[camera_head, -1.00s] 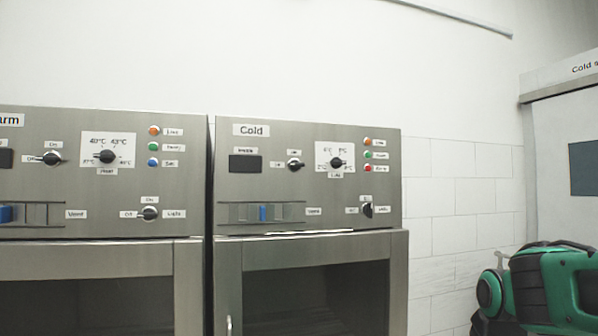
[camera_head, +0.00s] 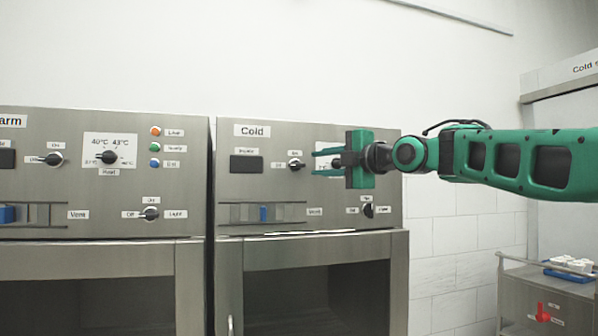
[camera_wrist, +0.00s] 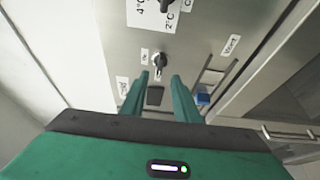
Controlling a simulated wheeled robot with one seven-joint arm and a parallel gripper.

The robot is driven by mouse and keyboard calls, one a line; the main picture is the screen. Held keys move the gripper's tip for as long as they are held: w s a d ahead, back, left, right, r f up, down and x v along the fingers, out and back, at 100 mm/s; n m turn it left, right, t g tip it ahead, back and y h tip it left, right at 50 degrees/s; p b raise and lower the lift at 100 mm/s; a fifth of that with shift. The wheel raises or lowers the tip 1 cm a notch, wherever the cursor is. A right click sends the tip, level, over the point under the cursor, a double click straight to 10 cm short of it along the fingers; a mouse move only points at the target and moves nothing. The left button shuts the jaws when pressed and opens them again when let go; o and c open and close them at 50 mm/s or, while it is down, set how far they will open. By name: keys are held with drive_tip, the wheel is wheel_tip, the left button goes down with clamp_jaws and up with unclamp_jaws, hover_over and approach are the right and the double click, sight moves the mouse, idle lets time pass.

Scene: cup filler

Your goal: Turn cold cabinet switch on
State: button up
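The cold cabinet's switch (camera_head: 296,164) is a small dark rotary knob with On and Off labels, on the upper middle of the steel panel (camera_head: 224,190) marked Cold. It also shows in the wrist view (camera_wrist: 158,62), just beyond the fingertips. I cannot tell its exact setting. My gripper (camera_head: 318,163) is green, open and empty, with a gap between its two fingers. It reaches in from the right, its fingertips close to the knob's right side in the head view. In the wrist view the fingertips (camera_wrist: 160,76) point toward the knob, and no contact shows.
The temperature dial is mostly hidden behind my gripper in the head view. A blue slider (camera_head: 265,213) and a second knob (camera_head: 368,210) sit lower on the panel. The warm cabinet (camera_head: 100,215) stands left. A cart (camera_head: 520,305) with a blue rack is at right.

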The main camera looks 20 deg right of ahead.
sight(299, 166)
drive_tip(key=x, duration=0.8)
drive_tip(key=shift+w, duration=0.25)
drive_tip(key=shift+f, duration=0.1)
clamp_jaws()
